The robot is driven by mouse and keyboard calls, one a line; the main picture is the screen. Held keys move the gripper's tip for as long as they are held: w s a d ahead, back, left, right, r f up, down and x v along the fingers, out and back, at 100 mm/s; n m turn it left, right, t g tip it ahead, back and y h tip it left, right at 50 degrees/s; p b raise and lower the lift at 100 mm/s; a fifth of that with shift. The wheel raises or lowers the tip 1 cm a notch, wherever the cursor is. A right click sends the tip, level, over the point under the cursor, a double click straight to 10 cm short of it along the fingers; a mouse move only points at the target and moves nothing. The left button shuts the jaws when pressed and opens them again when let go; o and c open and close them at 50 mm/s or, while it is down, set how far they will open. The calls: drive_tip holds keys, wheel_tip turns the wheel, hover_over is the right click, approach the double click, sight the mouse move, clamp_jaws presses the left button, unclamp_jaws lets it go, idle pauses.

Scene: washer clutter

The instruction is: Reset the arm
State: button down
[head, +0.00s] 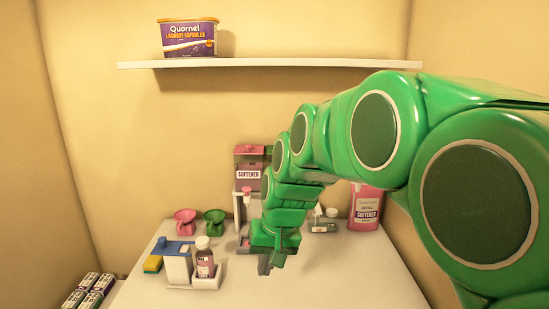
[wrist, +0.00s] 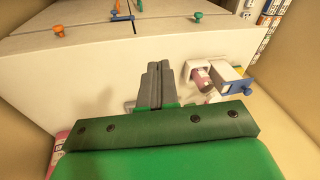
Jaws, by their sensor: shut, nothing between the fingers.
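My green arm reaches in from the right in the head view and bends down over the white worktop (head: 340,285). My gripper (head: 265,266) points down above the worktop, near its middle. In the wrist view my gripper (wrist: 154,68) has its two grey fingers together, with nothing between them. A small pink bottle with a white cap (head: 205,263) stands in a white holder left of the gripper, apart from it; it also shows in the wrist view (wrist: 201,80). Whether the fingertips touch the worktop is hard to tell.
A white container with a blue top (head: 178,258) and a yellow sponge (head: 153,264) stand at left. Pink (head: 185,222) and green (head: 214,222) cups, a softener dispenser (head: 248,175) and a pink softener bottle (head: 366,207) stand behind. A shelf (head: 270,64) holds a capsule tub (head: 188,38).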

drive_tip(key=s+d+f+g+h, duration=0.1)
drive_tip(key=s+d, duration=0.4)
drive_tip(key=s, duration=0.4)
drive_tip(key=s+d+f+m+g, duration=0.1)
drive_tip(key=s+d+f, duration=0.1)
drive_tip(key=s+d, duration=0.4)
drive_tip(key=s+d+f+m+g+h, duration=0.1)
drive_tip(key=s+d, duration=0.5)
drive_tip(key=s, duration=0.6)
drive_tip(key=shift+f+h, duration=0.3)
drive_tip(key=shift+f, duration=0.2)
